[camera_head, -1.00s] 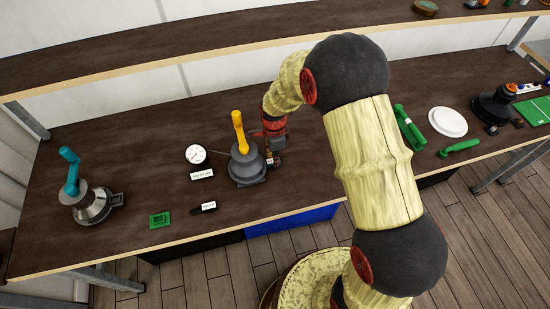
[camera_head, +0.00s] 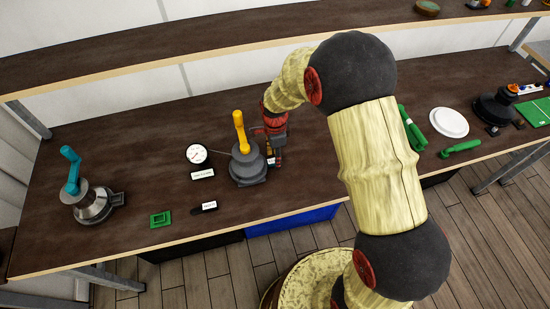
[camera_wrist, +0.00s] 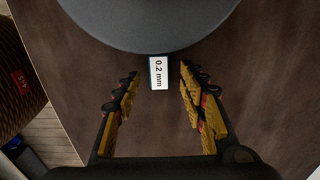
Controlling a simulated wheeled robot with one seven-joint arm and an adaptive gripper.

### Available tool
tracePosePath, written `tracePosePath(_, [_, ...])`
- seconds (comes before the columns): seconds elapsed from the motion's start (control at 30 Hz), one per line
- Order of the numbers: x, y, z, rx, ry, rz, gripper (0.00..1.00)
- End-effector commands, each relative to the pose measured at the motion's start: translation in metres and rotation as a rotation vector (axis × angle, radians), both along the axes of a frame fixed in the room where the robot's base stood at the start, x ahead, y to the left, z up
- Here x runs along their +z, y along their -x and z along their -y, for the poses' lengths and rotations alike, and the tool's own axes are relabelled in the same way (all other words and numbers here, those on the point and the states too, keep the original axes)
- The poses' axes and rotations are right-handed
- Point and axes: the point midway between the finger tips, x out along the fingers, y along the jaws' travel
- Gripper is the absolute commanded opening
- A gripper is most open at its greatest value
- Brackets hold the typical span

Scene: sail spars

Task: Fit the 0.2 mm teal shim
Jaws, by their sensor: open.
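The shim (camera_wrist: 158,73) shows in the wrist view as a small white tag reading "0.2 mm" with a thin teal edge. It sits at the rim of a large round grey body (camera_wrist: 150,22); how it is held there is hidden. My gripper (camera_wrist: 158,80) is open, with one finger on each side of the tag and a gap to both. In the head view my gripper (camera_head: 275,148) is just right of the grey device with the yellow handle (camera_head: 240,132). My arm partly blocks the head view there.
A dial gauge (camera_head: 196,154) and a white label (camera_head: 202,174) lie left of the grey device. A white plate (camera_head: 449,122) is at right.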

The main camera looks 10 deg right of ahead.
Motion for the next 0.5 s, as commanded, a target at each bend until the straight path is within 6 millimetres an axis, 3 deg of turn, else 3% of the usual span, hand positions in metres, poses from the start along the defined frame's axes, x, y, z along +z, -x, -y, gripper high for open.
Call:
tracePosePath(0.3, [0.065,-0.001,0.0,0.0,0.0,0.003,0.42])
tracePosePath(0.5, [0.094,0.0,0.0,0.0,0.0,0.001,0.42])
